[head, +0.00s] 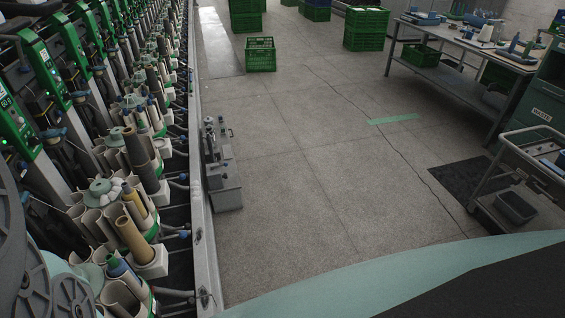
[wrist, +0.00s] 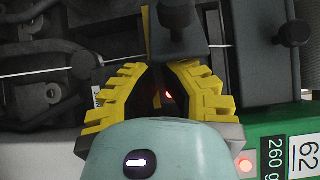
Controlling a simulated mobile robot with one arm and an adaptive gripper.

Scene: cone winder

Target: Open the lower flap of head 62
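In the wrist view, head 62 shows by its number plate (wrist: 308,156) on a green panel at the lower right, turned sideways. My gripper (wrist: 161,68) has yellow ribbed fingers that curve inward in front of the head, with a narrow dark gap between their tips. I cannot tell whether anything is between them. A grey block with a black knob (wrist: 176,14) lies just beyond the tips. I cannot make out which part is the lower flap. The gripper is not visible in the head view.
A row of winding heads with cones and tubes (head: 137,238) lines the left in the head view. A small grey unit (head: 222,170) stands beside the machine rail. Green crates (head: 261,54), a workbench (head: 455,78) and a cart (head: 530,160) stand farther off. The middle floor is clear.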

